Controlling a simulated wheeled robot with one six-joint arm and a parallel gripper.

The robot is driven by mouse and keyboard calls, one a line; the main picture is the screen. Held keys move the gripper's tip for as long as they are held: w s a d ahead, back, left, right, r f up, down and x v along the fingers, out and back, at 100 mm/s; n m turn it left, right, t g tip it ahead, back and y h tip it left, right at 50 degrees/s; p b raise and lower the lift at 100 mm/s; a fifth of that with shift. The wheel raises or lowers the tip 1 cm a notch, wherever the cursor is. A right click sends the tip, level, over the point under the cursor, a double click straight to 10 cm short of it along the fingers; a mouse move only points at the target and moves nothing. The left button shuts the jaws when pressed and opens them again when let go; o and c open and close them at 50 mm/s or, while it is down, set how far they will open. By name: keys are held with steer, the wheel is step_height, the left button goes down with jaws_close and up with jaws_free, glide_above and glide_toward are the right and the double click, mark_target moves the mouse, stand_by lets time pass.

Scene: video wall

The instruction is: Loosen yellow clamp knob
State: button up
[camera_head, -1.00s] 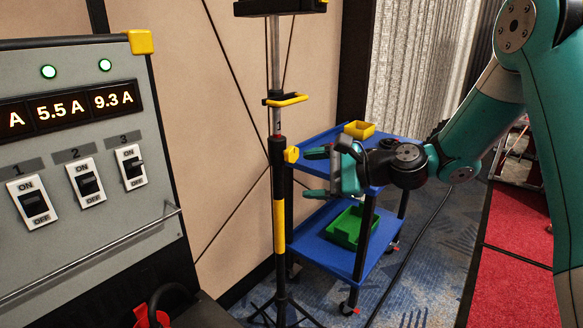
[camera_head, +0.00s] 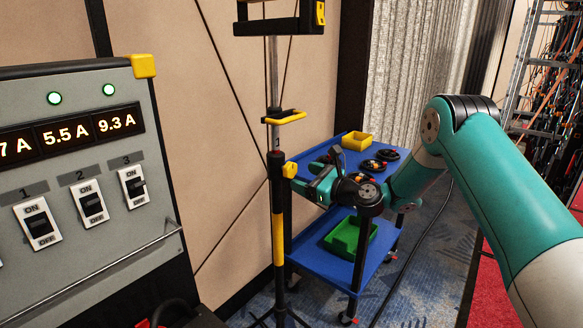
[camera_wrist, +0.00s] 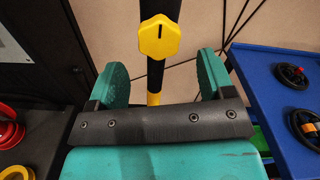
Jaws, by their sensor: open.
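The yellow clamp knob (camera_head: 290,170) sits on the right side of the black and yellow stand pole (camera_head: 277,215) in the head view. In the wrist view the yellow knob (camera_wrist: 159,37) faces me, with a dark line mark on it standing upright. My gripper (camera_head: 305,178) is just right of the knob and points toward it. In the wrist view my gripper (camera_wrist: 157,75) has its two teal fingers spread apart, one on each side of the pole. The knob lies beyond the fingertips, between their lines and touching neither. Nothing is between the fingers.
A blue cart (camera_head: 300,255) stands right behind the pole, with a yellow bin (camera_head: 357,141), black round items (camera_head: 372,165) and a green bin (camera_head: 350,236). A switch panel (camera_head: 75,160) stands at the left. A yellow hook (camera_head: 285,117) juts from the pole above the knob.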

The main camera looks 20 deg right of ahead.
mark_target(293, 172)
steer(key=x, duration=0.5)
steer(key=shift+w+a+p, duration=0.25)
steer(key=shift+p, duration=0.15)
steer(key=c, duration=0.9)
